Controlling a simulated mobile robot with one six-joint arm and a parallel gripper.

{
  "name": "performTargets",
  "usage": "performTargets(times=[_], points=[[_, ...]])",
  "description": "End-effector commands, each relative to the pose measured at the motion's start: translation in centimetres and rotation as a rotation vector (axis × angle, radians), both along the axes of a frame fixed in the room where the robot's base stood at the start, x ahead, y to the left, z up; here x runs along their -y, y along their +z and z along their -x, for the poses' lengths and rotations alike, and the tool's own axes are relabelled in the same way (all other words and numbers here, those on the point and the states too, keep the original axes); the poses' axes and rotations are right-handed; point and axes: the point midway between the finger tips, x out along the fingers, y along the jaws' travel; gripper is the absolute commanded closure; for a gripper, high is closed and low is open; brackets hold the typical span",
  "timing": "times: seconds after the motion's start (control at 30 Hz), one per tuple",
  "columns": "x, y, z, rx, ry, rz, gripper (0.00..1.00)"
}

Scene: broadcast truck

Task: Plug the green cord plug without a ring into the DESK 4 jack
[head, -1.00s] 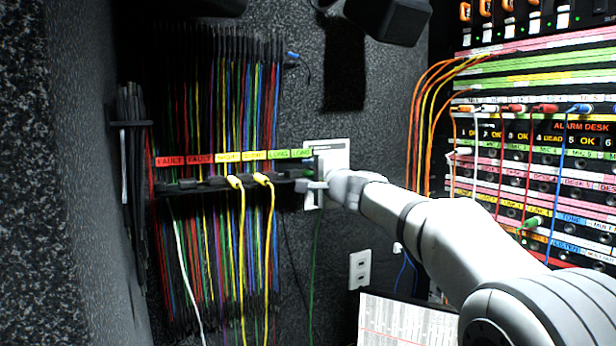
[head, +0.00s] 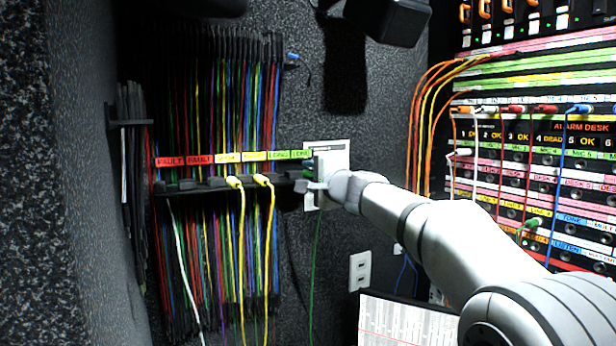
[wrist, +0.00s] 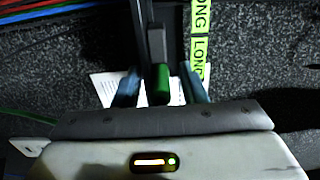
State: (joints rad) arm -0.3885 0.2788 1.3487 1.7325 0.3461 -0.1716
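A green plug (wrist: 160,85) hangs at the right end of the cord rack (head: 215,185), beside the green LONG labels (head: 290,154). My gripper (head: 314,186) is at that end of the rack. In the wrist view the two fingers (wrist: 160,86) stand on either side of the green plug, with a visible gap on each side. The gripper is open around it. Whether the plug bears a ring cannot be told. A green cord (head: 315,265) hangs below. The jack panel (head: 540,175) is at the right; its DESK labels are too small to read surely.
Two yellow plugs (head: 248,181) sit on the rack left of my gripper. Another green plug (head: 532,223) is in the jack panel, with several coloured cords around it. A wall outlet (head: 360,270) and a printed sheet (head: 407,322) are below my arm.

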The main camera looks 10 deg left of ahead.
Motion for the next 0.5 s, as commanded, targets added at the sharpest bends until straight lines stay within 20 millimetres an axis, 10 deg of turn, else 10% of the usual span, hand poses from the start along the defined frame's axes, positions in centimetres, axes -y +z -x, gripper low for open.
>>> performTargets(times=[0.5], points=[[0.03,0.34,0.06,0.004,0.000,-0.003,1.00]])
